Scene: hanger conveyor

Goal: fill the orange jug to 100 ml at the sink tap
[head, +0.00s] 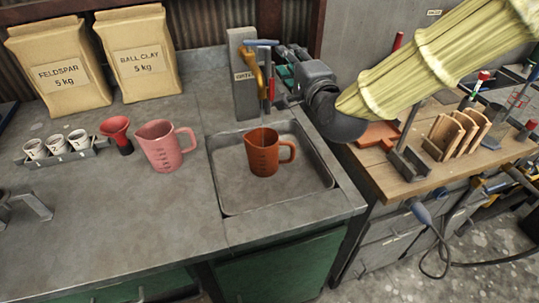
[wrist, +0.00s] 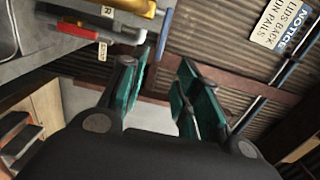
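The orange jug (head: 263,158) stands upright in the sink basin (head: 225,187), with its handle to the right and dark marks on its front. I cannot see a water level inside it. The tap is a grey post (head: 244,85) with a label, a yellow-brown spout (head: 254,70) and a blue lever (head: 262,42) on top, behind the jug. My gripper (head: 284,68) is just right of the tap, behind and above the jug. In the wrist view its teal fingers (wrist: 158,95) are apart with nothing between them.
A pink jug (head: 163,147), a red funnel-like cup (head: 117,133) and small white cups (head: 56,144) in a rack stand left of the sink. Two paper sacks (head: 140,55) stand behind. A wooden workbench (head: 405,178) with tools is at right.

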